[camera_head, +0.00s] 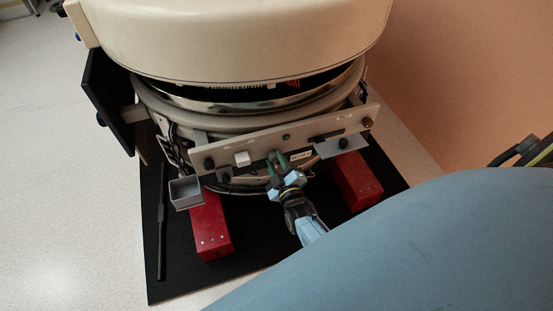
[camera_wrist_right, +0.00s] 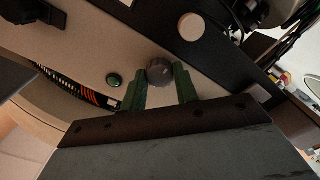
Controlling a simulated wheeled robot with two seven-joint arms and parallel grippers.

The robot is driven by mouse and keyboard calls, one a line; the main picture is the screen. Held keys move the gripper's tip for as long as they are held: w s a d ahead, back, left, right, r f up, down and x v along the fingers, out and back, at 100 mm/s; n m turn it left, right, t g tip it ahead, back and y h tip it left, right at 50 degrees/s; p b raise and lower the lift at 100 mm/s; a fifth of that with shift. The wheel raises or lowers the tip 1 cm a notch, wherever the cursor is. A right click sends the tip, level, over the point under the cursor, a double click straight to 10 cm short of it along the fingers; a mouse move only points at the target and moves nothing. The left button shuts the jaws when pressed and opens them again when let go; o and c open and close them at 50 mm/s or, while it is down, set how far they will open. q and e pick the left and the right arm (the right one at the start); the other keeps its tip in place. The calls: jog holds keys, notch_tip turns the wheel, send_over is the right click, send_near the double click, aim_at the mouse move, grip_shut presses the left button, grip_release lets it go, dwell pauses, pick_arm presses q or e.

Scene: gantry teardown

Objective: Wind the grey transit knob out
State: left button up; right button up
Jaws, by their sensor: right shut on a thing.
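The grey transit knob (camera_wrist_right: 160,72) is a round dark grey cap on the pale panel in the right wrist view. My right gripper (camera_wrist_right: 161,82) has its two green fingers on either side of the knob and is shut on it. In the head view, my right gripper (camera_head: 277,162) reaches up to the middle of the front panel (camera_head: 300,148), and its fingers mostly hide the knob. The knob's shaft and thread are hidden. My left gripper is not in view.
The panel also bears a white block (camera_head: 242,159) and several dark knobs. Red blocks (camera_head: 211,228) (camera_head: 357,181) stand on the black mat (camera_head: 185,277).

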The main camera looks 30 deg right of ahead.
jog(key=o, duration=1)
jog(key=shift+s+a, duration=0.1)
jog(key=shift+s, duration=0.15)
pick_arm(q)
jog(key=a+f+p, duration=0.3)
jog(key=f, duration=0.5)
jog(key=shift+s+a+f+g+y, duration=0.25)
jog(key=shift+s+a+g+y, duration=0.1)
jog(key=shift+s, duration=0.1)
pick_arm(e)
jog(key=shift+v, duration=6.45)
jog(key=shift+f, duration=0.1)
